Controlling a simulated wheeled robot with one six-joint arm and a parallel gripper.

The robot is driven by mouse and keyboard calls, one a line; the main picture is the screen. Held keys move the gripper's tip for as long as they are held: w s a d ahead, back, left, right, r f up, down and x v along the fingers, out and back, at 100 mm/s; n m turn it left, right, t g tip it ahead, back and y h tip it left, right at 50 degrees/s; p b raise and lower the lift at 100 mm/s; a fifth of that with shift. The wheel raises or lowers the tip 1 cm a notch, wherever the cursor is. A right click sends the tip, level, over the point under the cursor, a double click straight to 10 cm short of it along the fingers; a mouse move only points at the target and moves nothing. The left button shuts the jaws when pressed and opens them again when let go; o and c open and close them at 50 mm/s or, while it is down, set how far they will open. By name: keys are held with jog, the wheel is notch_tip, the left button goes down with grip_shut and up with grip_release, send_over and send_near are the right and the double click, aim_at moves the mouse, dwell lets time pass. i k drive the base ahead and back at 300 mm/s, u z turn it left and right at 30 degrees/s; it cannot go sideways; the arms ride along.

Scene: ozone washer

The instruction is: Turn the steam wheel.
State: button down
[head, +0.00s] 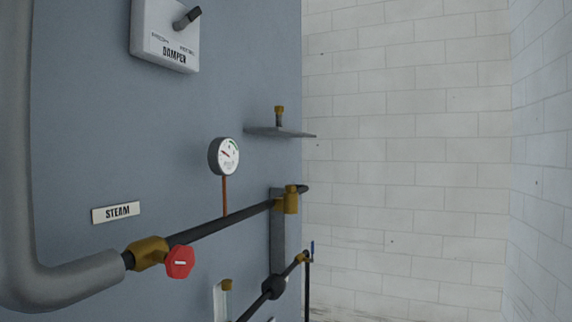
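The steam wheel is a small red knob (180,262) with a pale mark on its face. It sits on a brass valve body (149,252) at the lower left of the head view. The valve joins a thick grey pipe on the left to a thinner black pipe (232,223) running up to the right. A white label reading "STEAM" (116,212) is on the blue-grey panel just above the valve. My gripper is not in view.
A round gauge (224,156) stands above the black pipe on a copper stem. A "DAMPER" box (166,35) with a dark lever is at the top. A small shelf (281,132) juts right. The thick grey pipe (75,281) bends at left. White brick wall lies behind.

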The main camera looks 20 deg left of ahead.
aim_at(180, 262)
jog(key=u, duration=0.05)
jog(key=i, duration=1)
jog(key=u, duration=1.15)
jog(key=i, duration=0.95)
jog(key=z, duration=0.45)
jog(key=k, duration=1.55)
jog(key=u, duration=2.15)
